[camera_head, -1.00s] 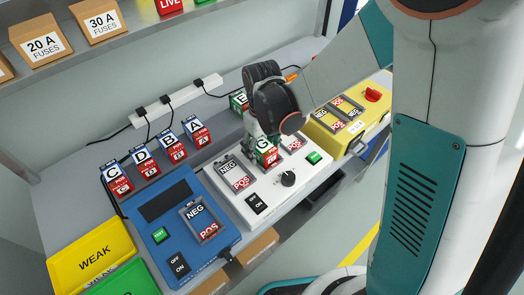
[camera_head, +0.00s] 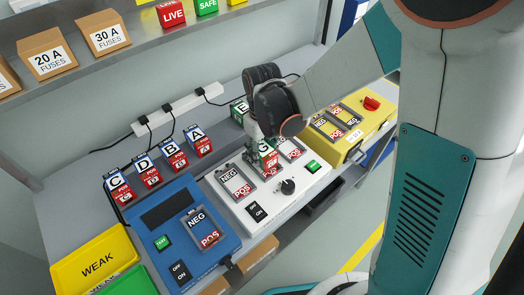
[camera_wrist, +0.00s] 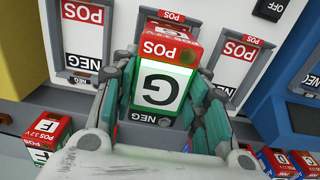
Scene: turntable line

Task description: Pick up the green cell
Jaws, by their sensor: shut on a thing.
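The green cell (camera_wrist: 160,87), marked G with a red POS end and a NEG end, sits between the two fingers of my gripper (camera_wrist: 163,100) in the wrist view. Both fingers press on its sides. In the head view the same cell (camera_head: 268,158) is at the tip of my gripper (camera_head: 265,150), over the white unit (camera_head: 262,208). It is between two POS/NEG bays (camera_head: 237,184). The head view does not show clearly whether the cell touches the unit.
Cells C, D, B and A stand in a row (camera_head: 174,155) at the back left. A blue unit (camera_head: 175,220) is left of the white one, and a yellow unit (camera_head: 355,125) is right. A yellow WEAK tray (camera_head: 62,275) is front left. A power strip (camera_head: 180,112) with cables lies behind.

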